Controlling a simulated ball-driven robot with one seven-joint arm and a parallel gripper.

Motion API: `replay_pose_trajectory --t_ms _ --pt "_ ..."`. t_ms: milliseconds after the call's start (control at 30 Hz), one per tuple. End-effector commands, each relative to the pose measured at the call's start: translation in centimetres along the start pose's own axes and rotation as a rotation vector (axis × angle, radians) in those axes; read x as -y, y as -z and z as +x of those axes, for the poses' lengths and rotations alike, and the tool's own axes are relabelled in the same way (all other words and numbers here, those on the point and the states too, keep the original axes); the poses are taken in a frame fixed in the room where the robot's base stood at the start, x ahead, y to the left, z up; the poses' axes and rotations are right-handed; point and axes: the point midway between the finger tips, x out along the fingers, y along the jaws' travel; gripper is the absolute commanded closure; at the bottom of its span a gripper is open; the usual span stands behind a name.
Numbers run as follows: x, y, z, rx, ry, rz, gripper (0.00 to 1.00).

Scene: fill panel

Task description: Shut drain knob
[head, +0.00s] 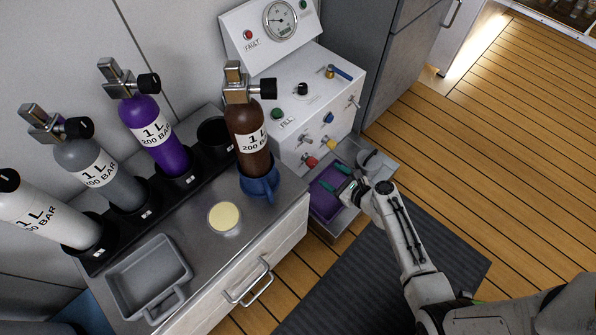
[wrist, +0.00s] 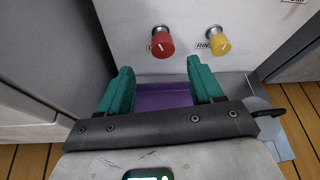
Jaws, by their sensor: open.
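A red knob (head: 311,162) sticks out low on the front of the white fill panel (head: 318,75). It also shows in the wrist view (wrist: 160,42), with a label mostly hidden behind it. A yellow knob (head: 331,145) is to its right and shows in the wrist view too (wrist: 218,40). I cannot read which knob is the drain. My gripper (head: 333,177) is open and empty, its two green fingers (wrist: 158,82) apart and pointing at the panel. The red knob is ahead of the gap between them, and no contact with it shows.
A purple-lined tray (head: 322,205) lies below the fingers. A blue knob (head: 328,118) is higher on the panel front. A brown cylinder (head: 247,128) stands in a blue holder on the counter at left. The wooden floor at right is open.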

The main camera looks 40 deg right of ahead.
Motion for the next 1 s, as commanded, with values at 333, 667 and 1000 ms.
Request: replay_pose_trajectory --t_ms 333,667,1000 --pt "0.5 0.8 3.5 0.002 0.028 0.05 0.35" --pt "0.6 0.9 9.2 0.001 0.026 0.048 0.35" --pt "0.7 0.7 11.0 -0.001 0.026 0.047 0.35"
